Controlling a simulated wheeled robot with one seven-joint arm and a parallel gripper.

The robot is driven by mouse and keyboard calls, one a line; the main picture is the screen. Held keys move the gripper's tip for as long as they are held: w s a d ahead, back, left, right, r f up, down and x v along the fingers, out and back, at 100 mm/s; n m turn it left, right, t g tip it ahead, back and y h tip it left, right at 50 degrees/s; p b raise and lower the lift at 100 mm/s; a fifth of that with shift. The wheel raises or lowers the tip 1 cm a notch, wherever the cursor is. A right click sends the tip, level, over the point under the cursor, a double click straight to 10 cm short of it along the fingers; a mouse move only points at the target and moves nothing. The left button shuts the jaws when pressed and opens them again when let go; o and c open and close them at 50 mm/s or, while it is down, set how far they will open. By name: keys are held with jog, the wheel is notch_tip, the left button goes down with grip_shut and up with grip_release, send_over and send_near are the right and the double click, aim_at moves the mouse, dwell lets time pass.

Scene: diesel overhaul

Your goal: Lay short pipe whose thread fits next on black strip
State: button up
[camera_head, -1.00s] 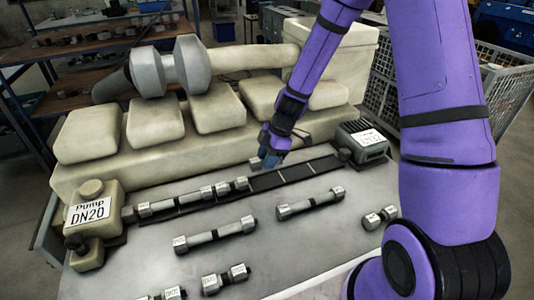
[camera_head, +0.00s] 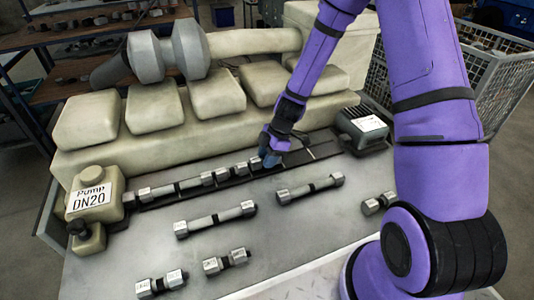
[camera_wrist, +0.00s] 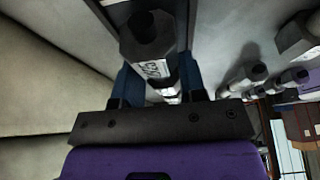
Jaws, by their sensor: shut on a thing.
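My gripper (camera_head: 270,158) is low over the black strip (camera_head: 297,156), at the right end of the row of pipes. It is shut on a short pipe (camera_head: 255,164) with steel and dark ends; in the wrist view this labelled pipe (camera_wrist: 152,50) runs between the blue fingers. In the row on the strip lie a longer pipe (camera_head: 175,187) by the pump and a short pipe (camera_head: 228,173). The held pipe is in line with them and close to the short one; whether they touch, I cannot tell. Its label is too blurred to read fully.
The pump (camera_head: 92,200), labelled DN20, stands at the strip's left end, a dark grey unit (camera_head: 362,128) at its right. In front lie longer pipes (camera_head: 215,220) (camera_head: 310,188) and short ones (camera_head: 378,203) (camera_head: 226,262) (camera_head: 161,284). The beige engine block (camera_head: 215,130) rises behind.

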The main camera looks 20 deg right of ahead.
jog(key=shift+f, duration=0.35)
dwell(0.7)
jog(key=o, duration=1.1)
jog(key=shift+o, duration=0.2)
jog(key=v, duration=1)
jog(key=shift+d+r, duration=0.1)
jog(key=shift+d, duration=0.05)
jog(key=shift+r, duration=0.25)
